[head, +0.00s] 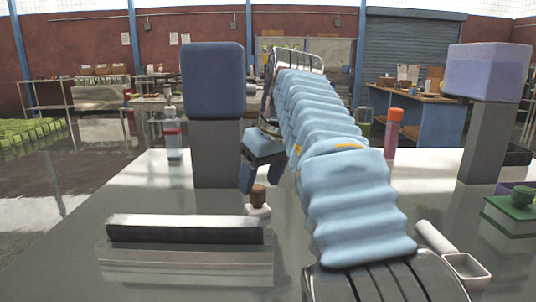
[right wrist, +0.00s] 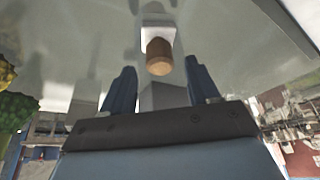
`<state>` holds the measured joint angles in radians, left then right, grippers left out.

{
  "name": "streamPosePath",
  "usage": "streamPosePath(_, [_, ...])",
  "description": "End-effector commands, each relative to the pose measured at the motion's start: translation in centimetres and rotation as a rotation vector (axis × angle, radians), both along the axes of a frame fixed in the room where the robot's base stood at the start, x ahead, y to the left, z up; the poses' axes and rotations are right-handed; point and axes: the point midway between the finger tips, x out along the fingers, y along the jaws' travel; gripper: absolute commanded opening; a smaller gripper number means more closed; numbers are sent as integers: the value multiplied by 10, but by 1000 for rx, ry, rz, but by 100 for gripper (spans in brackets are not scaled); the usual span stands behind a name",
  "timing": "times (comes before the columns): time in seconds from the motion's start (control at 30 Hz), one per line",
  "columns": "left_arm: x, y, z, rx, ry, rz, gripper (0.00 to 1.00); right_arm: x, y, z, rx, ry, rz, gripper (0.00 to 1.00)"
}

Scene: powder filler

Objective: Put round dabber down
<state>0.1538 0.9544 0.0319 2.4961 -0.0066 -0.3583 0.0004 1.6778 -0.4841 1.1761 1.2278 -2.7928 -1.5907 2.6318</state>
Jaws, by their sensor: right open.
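The round dabber (head: 258,201) has a brown rounded knob on a small white base and stands upright on the grey table, right of the long bar. In the right wrist view the dabber (right wrist: 159,56) shows between and beyond the two fingers. My right gripper (head: 262,178) is open just above and behind the dabber, with its blue fingers apart and nothing held between them. In the right wrist view the gripper (right wrist: 159,72) has a clear gap between its fingers. My left gripper is out of view.
A long bar on a grey block (head: 185,262) lies at front left. A blue-topped post (head: 217,155) stands behind it. A red-orange tube (head: 393,134) stands behind my right arm.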

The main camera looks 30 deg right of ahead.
Motion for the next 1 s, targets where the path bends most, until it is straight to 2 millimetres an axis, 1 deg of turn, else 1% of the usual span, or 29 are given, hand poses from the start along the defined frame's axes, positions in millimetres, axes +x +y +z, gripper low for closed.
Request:
streamPosePath(0.03, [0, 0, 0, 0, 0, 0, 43, -4, -1, 12, -6, -5, -4, 60])
streamPosePath(0.1, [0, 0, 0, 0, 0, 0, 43, -11, -3, 29, -4, -4, -5, 60])
streamPosePath(0.2, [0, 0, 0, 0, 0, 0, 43, -19, -4, 48, -3, -3, -5, 60])
streamPosePath(0.3, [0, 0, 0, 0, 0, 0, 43, -25, -4, 62, -3, -2, -3, 60])
streamPosePath(0.4, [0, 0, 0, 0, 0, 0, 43, -29, -4, 71, -1, -1, -2, 60])
streamPosePath(0.57, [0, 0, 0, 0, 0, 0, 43, -31, -3, 76, 0, 1, 1, 60])
streamPosePath(1.0, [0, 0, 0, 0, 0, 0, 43, -32, -3, 77, 0, 1, 1, 60])
